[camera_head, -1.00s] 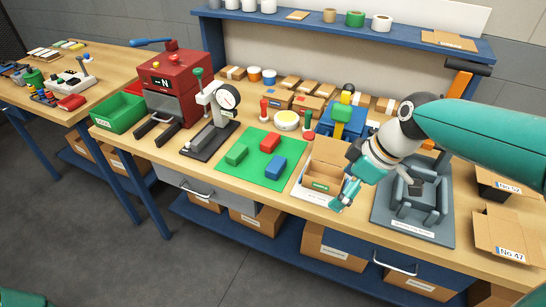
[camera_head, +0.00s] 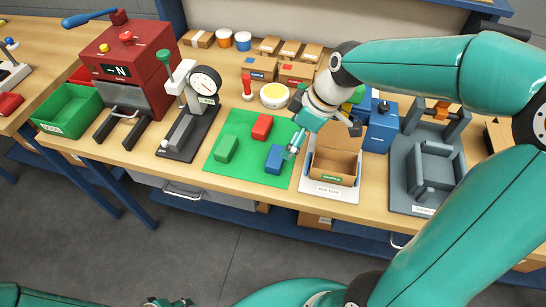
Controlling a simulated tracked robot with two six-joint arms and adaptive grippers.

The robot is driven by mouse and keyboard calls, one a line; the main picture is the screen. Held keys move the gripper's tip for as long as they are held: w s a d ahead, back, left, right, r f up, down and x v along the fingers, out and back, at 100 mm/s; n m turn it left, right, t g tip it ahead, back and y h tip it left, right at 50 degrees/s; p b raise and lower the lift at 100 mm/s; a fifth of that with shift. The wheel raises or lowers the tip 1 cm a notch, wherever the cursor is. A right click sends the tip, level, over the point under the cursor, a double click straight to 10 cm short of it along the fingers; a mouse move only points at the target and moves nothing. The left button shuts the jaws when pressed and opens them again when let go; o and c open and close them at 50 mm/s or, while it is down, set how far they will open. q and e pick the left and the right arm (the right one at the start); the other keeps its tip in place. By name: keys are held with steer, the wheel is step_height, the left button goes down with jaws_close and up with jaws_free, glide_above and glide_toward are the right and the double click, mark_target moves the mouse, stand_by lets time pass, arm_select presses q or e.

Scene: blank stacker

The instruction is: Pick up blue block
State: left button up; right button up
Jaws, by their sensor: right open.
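The blue block (camera_head: 275,159) lies on the green mat (camera_head: 240,176), near its right edge. A green block (camera_head: 226,149) and a red block (camera_head: 261,127) lie on the same mat. My right gripper (camera_head: 312,140) is open and empty, tilted down above the mat's right edge. Its teal finger reaches just right of the blue block; I cannot tell whether they touch.
An open cardboard box (camera_head: 334,166) stands right of the mat, with a blue device (camera_head: 381,130) behind it. A grey fixture (camera_head: 432,165) is further right. A gauge stand (camera_head: 190,120), red machine (camera_head: 128,68) and green bin (camera_head: 68,110) stand left.

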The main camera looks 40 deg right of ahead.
mark_target(276, 156)
steer(key=x, duration=0.5)
steer(key=shift+d+f, duration=0.1)
steer(key=shift+f, duration=0.35)
steer(key=shift+w+f+p, duration=0.2)
steer(key=shift+f+p, duration=0.2)
steer(key=shift+f, duration=0.1)
steer(key=p+x, duration=0.1)
steer(key=x, duration=0.3)
steer(key=shift+w, duration=0.15)
steer(key=c, duration=1.1)
